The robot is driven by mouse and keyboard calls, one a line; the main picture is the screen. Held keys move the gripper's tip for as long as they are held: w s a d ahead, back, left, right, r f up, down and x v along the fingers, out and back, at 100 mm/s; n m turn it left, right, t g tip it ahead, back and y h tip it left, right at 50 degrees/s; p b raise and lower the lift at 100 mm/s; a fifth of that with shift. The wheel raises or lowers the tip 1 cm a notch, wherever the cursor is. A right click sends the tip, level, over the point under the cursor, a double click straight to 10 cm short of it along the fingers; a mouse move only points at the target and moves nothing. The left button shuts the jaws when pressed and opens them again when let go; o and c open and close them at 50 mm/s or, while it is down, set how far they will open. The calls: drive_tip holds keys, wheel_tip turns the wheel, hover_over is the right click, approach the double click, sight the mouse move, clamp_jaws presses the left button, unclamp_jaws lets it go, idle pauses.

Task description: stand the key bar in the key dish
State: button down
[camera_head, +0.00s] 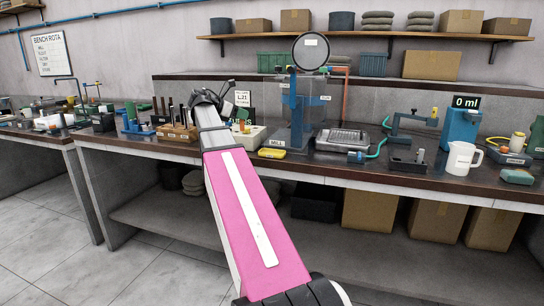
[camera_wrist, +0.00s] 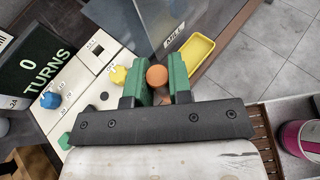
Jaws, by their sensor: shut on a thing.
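My gripper (camera_wrist: 157,78) has green fingers and is shut on an orange round-ended piece, which I take for the key bar (camera_wrist: 157,75). I see this piece nearly end-on, so its length and lower end are hidden. It is over or in front of the white control box (camera_wrist: 98,68); I cannot tell whether it touches the box. A shallow yellow dish (camera_wrist: 187,60), likely the key dish, lies beyond the fingers to the right and looks empty. In the head view the dish (camera_head: 272,153) lies at the bench's front edge, right of my gripper.
The mill (camera_head: 300,118) stands just behind the dish. The box has a yellow knob (camera_wrist: 119,75), a blue knob (camera_wrist: 50,99) and a "0 TURNS" display (camera_wrist: 32,65). A wooden rack (camera_head: 177,133) stands left. A metal tray (camera_head: 342,139) and a white jug (camera_head: 462,158) are farther right.

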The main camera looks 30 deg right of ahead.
drive_tip(key=shift+s+d+r, duration=0.15)
drive_tip(key=shift+d+r, duration=0.05)
drive_tip(key=shift+d, duration=0.2)
drive_tip(key=s+d+f, duration=0.2)
drive_tip(key=d, duration=0.1)
drive_tip(key=s+d+f, duration=0.1)
drive_tip(key=d+f, duration=0.1)
drive_tip(key=d, duration=0.1)
drive_tip(key=s+d+f, duration=0.2)
drive_tip(key=d, duration=0.1)
drive_tip(key=shift+s+d+f, duration=0.3)
drive_tip(key=shift+d+f, duration=0.05)
drive_tip(key=shift+f, duration=2.05)
drive_tip(key=c, duration=1)
unclamp_jaws()
drive_tip(key=shift+f, duration=0.1)
drive_tip(key=shift+c, duration=0.2)
